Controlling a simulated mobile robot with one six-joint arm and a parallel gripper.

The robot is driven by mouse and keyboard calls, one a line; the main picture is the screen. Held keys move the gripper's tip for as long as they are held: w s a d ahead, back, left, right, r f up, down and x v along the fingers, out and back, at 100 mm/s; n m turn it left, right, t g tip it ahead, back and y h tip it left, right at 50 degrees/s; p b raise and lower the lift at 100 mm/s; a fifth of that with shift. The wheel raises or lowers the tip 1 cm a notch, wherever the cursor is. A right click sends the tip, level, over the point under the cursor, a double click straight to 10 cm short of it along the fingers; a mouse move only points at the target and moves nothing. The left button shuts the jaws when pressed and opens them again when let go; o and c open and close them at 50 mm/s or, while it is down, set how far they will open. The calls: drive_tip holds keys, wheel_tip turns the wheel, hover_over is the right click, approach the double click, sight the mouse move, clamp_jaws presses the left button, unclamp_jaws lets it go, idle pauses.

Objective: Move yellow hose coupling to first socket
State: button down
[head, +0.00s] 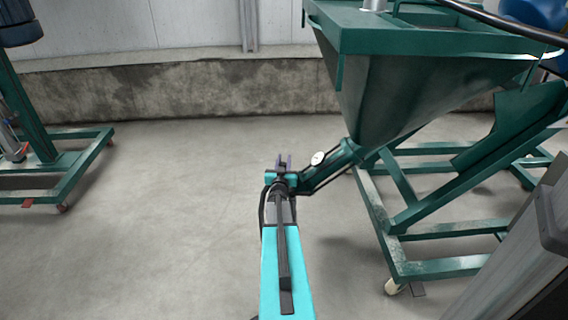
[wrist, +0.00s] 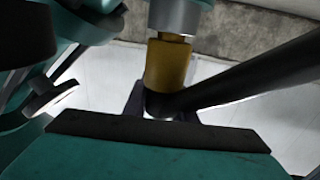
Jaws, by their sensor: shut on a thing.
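The yellow hose coupling (wrist: 168,65) is in the upper middle of the wrist view. My gripper (wrist: 163,98) is shut on it, with a dark finger on either side of its lower end. A grey metal cylindrical end (wrist: 180,17), perhaps a socket, is directly above the coupling. The coupling's narrower top meets it in the picture, but I cannot tell whether it is seated inside. A black hose (wrist: 255,77) runs from the coupling's lower end to the right. In the head view my gripper (head: 284,161) is beside the green machine's outlet pipe; the coupling cannot be made out there.
The green hopper (head: 415,85) stands on a wheeled frame (head: 440,268) at the right. A round white gauge (head: 318,158) sits on its outlet pipe (head: 340,160). Another green wheeled frame (head: 75,160) is at the left. The concrete floor (head: 150,240) between them is clear.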

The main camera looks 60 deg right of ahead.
drive_tip(key=s+a+r+p, duration=0.4)
drive_tip(key=s+a, duration=0.4)
drive_tip(key=s, duration=0.5)
drive_tip(key=shift+s+a+r, duration=0.15)
drive_tip(key=shift+s+a, duration=0.1)
drive_tip(key=shift+s, duration=0.05)
idle(0.5)
